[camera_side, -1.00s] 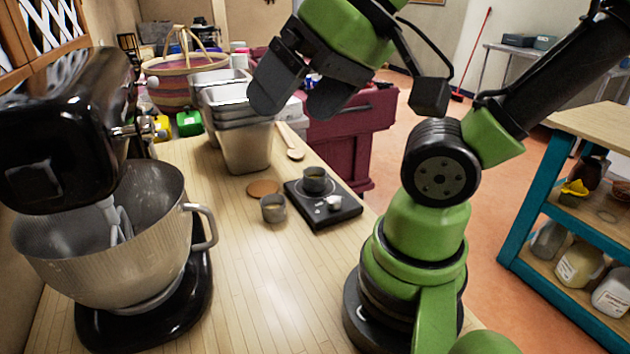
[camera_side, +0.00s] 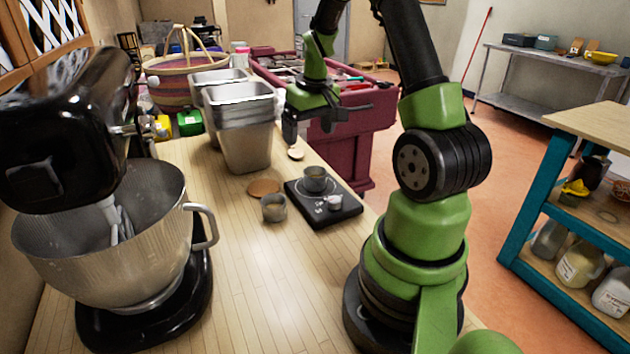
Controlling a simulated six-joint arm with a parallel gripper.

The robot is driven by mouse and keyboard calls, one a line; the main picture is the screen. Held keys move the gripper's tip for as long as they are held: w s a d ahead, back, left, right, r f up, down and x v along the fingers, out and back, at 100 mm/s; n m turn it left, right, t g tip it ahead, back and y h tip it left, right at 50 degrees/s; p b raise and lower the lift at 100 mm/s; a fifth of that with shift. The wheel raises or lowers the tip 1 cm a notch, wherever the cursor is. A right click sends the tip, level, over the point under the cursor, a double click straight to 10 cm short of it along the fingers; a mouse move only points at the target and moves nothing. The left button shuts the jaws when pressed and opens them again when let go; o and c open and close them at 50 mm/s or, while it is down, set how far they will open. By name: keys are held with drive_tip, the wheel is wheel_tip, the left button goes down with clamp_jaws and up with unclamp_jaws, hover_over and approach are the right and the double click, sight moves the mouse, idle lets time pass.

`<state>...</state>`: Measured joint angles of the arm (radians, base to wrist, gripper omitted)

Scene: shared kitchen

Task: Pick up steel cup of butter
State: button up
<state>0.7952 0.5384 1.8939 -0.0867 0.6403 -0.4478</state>
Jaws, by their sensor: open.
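Two small grey steel cups are on the wooden counter's right side. One cup (camera_side: 274,208) stands on the bare wood. The other cup (camera_side: 315,180) stands on a flat black scale (camera_side: 338,217). A small whitish piece (camera_side: 334,202) is also on the scale, in front of that cup. I cannot tell from here which cup holds butter. My gripper (camera_side: 309,130) is open and empty, pointing down above and behind the cups, apart from both of them.
A stack of steel pans (camera_side: 246,140) stands left of my gripper. A stand mixer with a steel bowl (camera_side: 105,245) fills the left front. A round brown coaster (camera_side: 264,187) lies behind the nearer cup. A maroon cart (camera_side: 345,150) is beyond the counter. The counter's front middle is clear.

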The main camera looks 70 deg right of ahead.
wheel_tip(320, 180, down, 3)
drive_tip(key=s+d, duration=0.1)
drive_tip(key=d, duration=0.1)
hover_over(315, 174)
drive_tip(key=s+a, duration=0.1)
drive_tip(key=a, duration=0.1)
drive_tip(key=f, duration=0.4)
drive_tip(key=shift+s+a+f, duration=0.15)
drive_tip(key=shift+s, duration=0.05)
drive_tip(key=shift+w+f, duration=0.15)
drive_tip(key=shift+f, duration=1.25)
drive_tip(key=shift+w+f, duration=0.15)
drive_tip(key=shift+f, duration=1.2)
drive_tip(key=c, duration=1.1)
drive_tip(key=shift+c, duration=0.2)
drive_tip(key=shift+r, duration=0.2)
